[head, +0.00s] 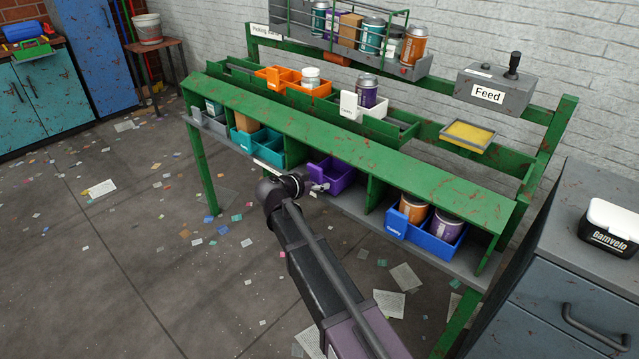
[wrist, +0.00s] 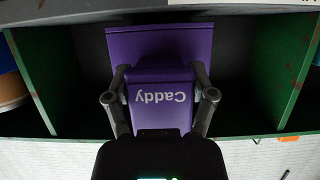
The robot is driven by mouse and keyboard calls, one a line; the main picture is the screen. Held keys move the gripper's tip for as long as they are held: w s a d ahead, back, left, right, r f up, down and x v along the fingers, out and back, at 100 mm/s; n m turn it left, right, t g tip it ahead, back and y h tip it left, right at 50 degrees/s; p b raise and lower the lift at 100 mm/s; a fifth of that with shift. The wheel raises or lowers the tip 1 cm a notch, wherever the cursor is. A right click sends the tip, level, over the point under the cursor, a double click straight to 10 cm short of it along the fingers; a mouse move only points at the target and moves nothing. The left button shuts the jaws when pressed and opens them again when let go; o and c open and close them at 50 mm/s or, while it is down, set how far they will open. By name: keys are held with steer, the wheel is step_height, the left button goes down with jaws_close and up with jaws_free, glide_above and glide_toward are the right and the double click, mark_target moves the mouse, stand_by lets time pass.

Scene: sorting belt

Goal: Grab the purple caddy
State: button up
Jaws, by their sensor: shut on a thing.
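The purple caddy (head: 336,173) sits in the middle compartment of the lower shelf under the green bench. In the wrist view the caddy (wrist: 160,45) shows its front with the word "Caddy", upside down in the picture. My gripper (head: 318,187) reaches in to the compartment's front. In the wrist view my gripper (wrist: 160,82) has one finger on each side of the labelled front part and is shut on it. The caddy's far side is partly hidden in the dark compartment.
Green dividers (wrist: 285,60) stand on both sides of the caddy with some room. A teal caddy (head: 259,140) is in the left compartment and a blue caddy (head: 428,240) with cans is in the right one. The green bench top (head: 380,145) slopes above.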

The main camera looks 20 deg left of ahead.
mark_target(313, 175)
step_height(313, 175, up, 2)
steer(key=shift+r+p, duration=0.25)
steer(key=shift+p, duration=0.7)
steer(key=shift+s+r, duration=0.15)
steer(key=shift+r, duration=0.1)
steer(key=s+a, duration=0.3)
steer(key=s, duration=0.4)
steer(key=s+a+r+p, duration=0.1)
steer(key=s+a, duration=0.2)
steer(key=s, duration=0.4)
steer(key=shift+s, duration=0.3)
steer(key=shift+r+p, duration=0.15)
steer(key=shift+p, duration=0.3)
